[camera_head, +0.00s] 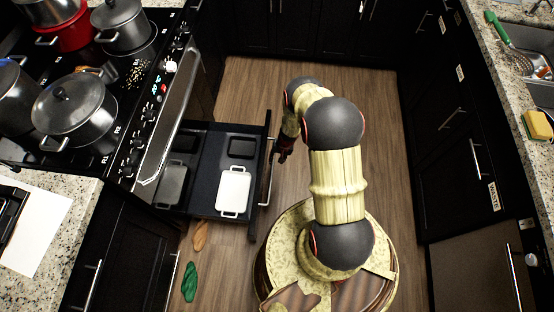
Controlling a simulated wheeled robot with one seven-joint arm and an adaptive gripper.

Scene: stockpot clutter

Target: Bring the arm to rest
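My arm (337,180) rises from my round base (290,235) and bends over at the top, towards the stove side. My gripper (284,153) hangs low at the left of the arm, close to the handle side of the open drawer (208,184). It is small, dark and partly hidden behind the arm, so its fingers cannot be made out. I see nothing clearly held in it. I cannot tell whether it touches the drawer handle (268,172).
The pulled-out drawer under the stove (150,100) holds a white tray (234,190) and dark pans. Several pots, including a lidded one (72,108), stand on the stove. Green (190,282) and brown (200,236) items lie on the floor. Floor (390,110) beyond the arm is clear.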

